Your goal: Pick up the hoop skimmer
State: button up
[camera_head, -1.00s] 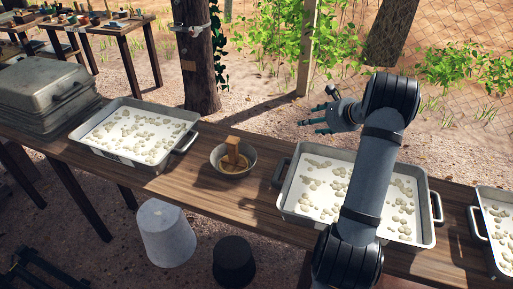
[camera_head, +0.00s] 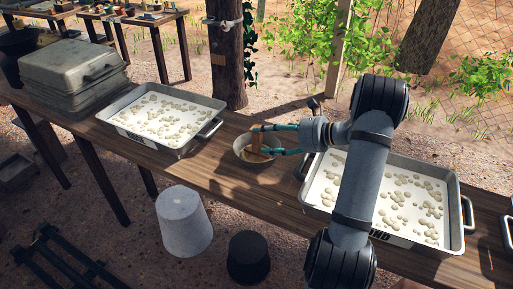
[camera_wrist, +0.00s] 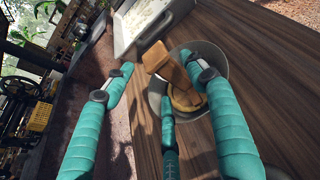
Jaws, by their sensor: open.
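The hoop skimmer (camera_head: 257,142), a brown wooden piece with a block-like upper end, stands tilted in a metal bowl (camera_head: 240,150) on the table. In the wrist view its block end (camera_wrist: 158,57) rises from the bowl (camera_wrist: 220,60), and a rounded tan part lies lower inside. My gripper (camera_head: 253,140), with teal fingers, is open and reaches over the bowl from the right. In the wrist view my gripper (camera_wrist: 156,64) has one finger left of the skimmer and others close to it on the right and below. Whether any finger touches it cannot be told.
A white-filled tray with pale lumps (camera_head: 140,143) stands left of the bowl, and a similar tray (camera_head: 455,252) stands to the right under my arm. Stacked metal lids (camera_head: 70,65) are at far left. A tree trunk (camera_head: 227,60) rises behind the table.

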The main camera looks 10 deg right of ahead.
aim_at(260, 137)
jog(key=p+x, duration=0.1)
jog(key=x, duration=0.4)
jog(key=shift+d, duration=0.1)
jog(key=shift+c, duration=0.4)
grip_shut()
